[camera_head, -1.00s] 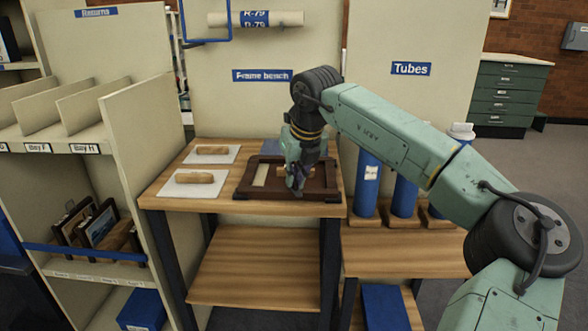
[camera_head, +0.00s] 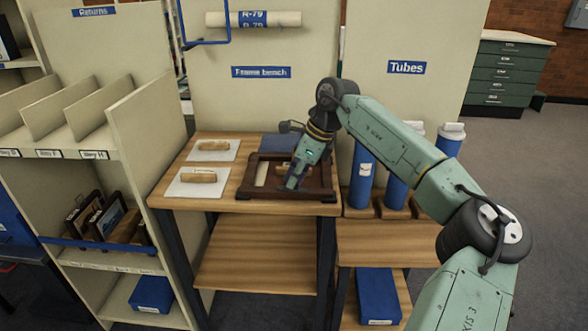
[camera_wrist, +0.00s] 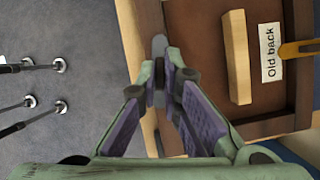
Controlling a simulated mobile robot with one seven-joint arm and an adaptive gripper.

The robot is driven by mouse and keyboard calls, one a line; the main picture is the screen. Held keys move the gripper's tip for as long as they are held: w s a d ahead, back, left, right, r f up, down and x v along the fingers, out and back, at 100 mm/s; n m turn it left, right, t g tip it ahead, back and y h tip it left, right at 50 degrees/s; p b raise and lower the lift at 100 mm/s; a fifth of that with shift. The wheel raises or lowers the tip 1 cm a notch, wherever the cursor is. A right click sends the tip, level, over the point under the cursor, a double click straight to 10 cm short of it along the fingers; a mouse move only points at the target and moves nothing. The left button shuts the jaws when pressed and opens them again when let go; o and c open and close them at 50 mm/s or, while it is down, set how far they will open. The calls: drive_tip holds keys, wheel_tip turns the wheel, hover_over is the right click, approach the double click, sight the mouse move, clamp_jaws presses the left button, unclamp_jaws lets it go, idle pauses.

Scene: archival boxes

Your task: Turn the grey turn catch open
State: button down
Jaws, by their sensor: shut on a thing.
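A dark wooden frame (camera_head: 322,193) lies on the frame bench. Its brown back (camera_wrist: 205,45) shows in the wrist view, with a pale wooden bar (camera_wrist: 237,57) and a white "Old back" label (camera_wrist: 269,52). The grey turn catch (camera_wrist: 159,45) is at the left rail of the frame in the wrist view, its visible part pointing along the rail. My gripper (camera_wrist: 161,82) is shut on the catch, and its fingers hide the rest of it. In the head view my gripper (camera_head: 291,184) reaches down, tilted, to the frame's near side; the catch is hidden there.
A brass-coloured catch (camera_wrist: 300,48) is on the frame's opposite side in the wrist view. Two wooden handles on white sheets (camera_head: 198,177) lie left of the frame. Blue tubes (camera_head: 362,180) stand to the right. Floor shows beyond the bench edge.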

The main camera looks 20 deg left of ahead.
drive_tip(key=shift+a+r+n+g+p, duration=0.1)
drive_tip(key=shift+n+g+p, duration=0.3)
drive_tip(key=shift+n+p, duration=0.45)
drive_tip(key=shift+n, duration=0.25)
drive_tip(key=c, duration=1.8)
unclamp_jaws()
drive_tip(key=shift+o, duration=0.2)
drive_tip(key=v, duration=1.2)
drive_tip(key=shift+w+a, duration=0.1)
